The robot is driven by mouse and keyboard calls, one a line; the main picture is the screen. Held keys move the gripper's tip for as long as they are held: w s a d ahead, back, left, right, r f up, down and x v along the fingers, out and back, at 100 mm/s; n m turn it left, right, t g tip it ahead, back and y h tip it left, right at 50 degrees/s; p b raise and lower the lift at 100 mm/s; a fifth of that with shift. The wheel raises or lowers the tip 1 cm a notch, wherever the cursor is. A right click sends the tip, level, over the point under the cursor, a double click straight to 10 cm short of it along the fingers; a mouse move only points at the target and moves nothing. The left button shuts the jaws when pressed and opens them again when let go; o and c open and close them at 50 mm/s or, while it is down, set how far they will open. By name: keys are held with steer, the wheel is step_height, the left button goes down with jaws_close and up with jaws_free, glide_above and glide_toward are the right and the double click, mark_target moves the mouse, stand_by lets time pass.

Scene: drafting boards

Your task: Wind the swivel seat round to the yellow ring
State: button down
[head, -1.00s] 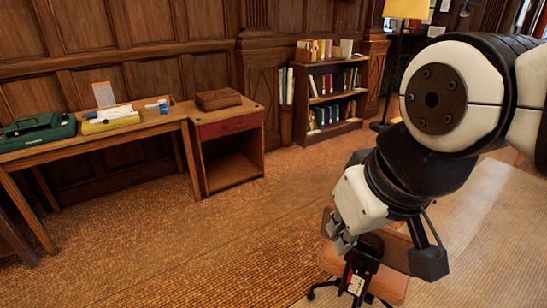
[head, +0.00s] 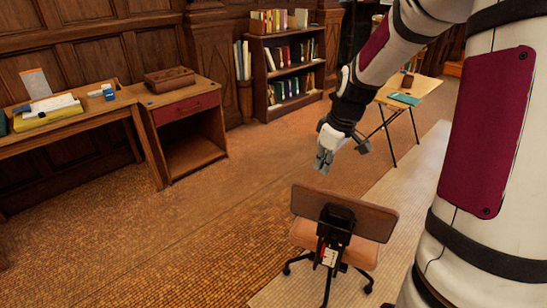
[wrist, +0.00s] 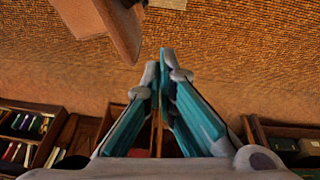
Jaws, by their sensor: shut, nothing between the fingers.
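The swivel seat (head: 338,246) is an office chair with a tan seat, a wooden backrest and dark castered legs. It stands low in the middle of the head view, its backrest towards me. A black bracket with a red and white label (head: 328,256) is on its back. My gripper (head: 324,161) is shut and empty, above the chair and apart from it. In the wrist view its teal-padded fingers (wrist: 162,85) come together, and a brown part of the chair (wrist: 108,25) shows at top left. I cannot make out a yellow ring in either view.
A wooden desk (head: 190,118) with a red drawer stands at left, a bookcase (head: 283,65) at the back. A small folding table (head: 412,92) stands beyond the arm at right. The tiled floor (head: 150,235) left of the chair is clear.

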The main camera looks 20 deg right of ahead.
steer(key=y, duration=0.1)
glide_toward(322, 195)
steer(key=s+r, duration=0.2)
steer(key=f+t, duration=0.1)
steer(key=shift+n, duration=0.4)
steer(key=x, duration=0.6)
steer(key=a+b+x, duration=0.1)
steer(key=x, duration=0.2)
steer(key=shift+f, duration=0.35)
